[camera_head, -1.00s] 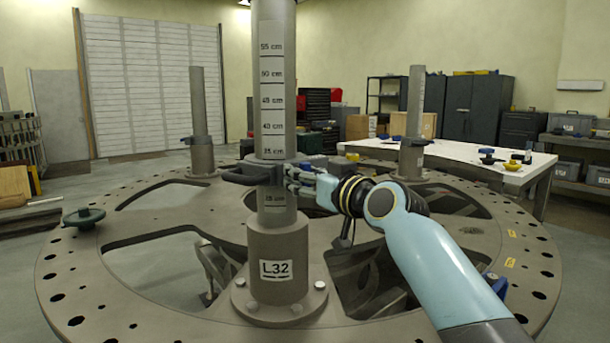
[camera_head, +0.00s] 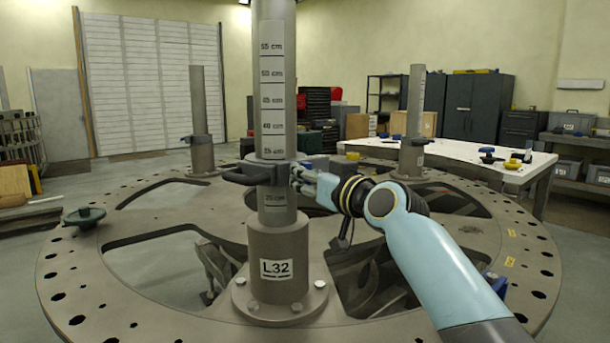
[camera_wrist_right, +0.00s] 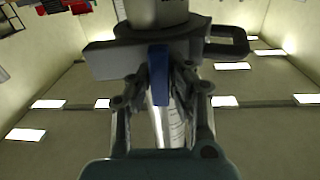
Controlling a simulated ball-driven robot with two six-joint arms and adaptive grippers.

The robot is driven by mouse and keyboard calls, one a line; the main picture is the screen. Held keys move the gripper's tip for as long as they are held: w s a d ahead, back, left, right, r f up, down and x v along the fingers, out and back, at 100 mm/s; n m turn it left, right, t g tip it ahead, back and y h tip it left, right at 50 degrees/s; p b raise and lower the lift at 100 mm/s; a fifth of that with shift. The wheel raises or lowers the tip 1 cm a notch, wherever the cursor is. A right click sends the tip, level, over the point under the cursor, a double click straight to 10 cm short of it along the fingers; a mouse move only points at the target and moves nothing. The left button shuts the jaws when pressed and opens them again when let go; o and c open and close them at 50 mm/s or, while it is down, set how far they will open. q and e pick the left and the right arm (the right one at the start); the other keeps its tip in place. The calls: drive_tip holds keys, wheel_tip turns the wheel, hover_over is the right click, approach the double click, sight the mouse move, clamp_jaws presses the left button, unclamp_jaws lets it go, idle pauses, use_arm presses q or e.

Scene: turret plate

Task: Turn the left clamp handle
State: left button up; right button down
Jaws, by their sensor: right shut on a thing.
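A grey upright post (camera_head: 275,245) labelled L32 stands at the front of the turret plate (camera_head: 165,325). A dark clamp (camera_head: 268,172) sits around the post, with a looped grip (camera_head: 238,176) sticking out to the left. It also shows in the right wrist view, with the loop (camera_wrist_right: 232,46) at the right. A blue clamp handle (camera_wrist_right: 158,72) shows there between my fingers. My right gripper (camera_head: 299,178) is at the clamp's right side, shut on this handle. In the head view the fingers hide the handle. My left gripper is not in view.
Two more posts (camera_head: 200,120) (camera_head: 414,120) stand farther back on the plate. The plate has large cutouts. A white table (camera_head: 470,160) with small parts stands behind at the right.

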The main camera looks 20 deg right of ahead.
drive_tip(key=m+p, duration=0.1)
drive_tip(key=m, duration=0.3)
drive_tip(key=shift+d, duration=0.1)
drive_tip(key=m+p, duration=0.2)
drive_tip(key=m, duration=0.3)
drive_tip(key=shift+d+p, duration=0.1)
drive_tip(key=shift+p, duration=0.25)
drive_tip(key=m+p, duration=0.1)
drive_tip(key=m, duration=0.3)
drive_tip(key=shift+f+m+p, duration=0.15)
drive_tip(key=shift+m+p, duration=0.15)
drive_tip(key=shift+m, duration=0.1)
drive_tip(key=shift+d+f+m+p, duration=0.15)
drive_tip(key=shift+m+p, duration=0.45)
drive_tip(key=shift+m, duration=1.2)
drive_tip(key=c, duration=1.2)
unclamp_jaws()
drive_tip(key=shift+c, duration=0.2)
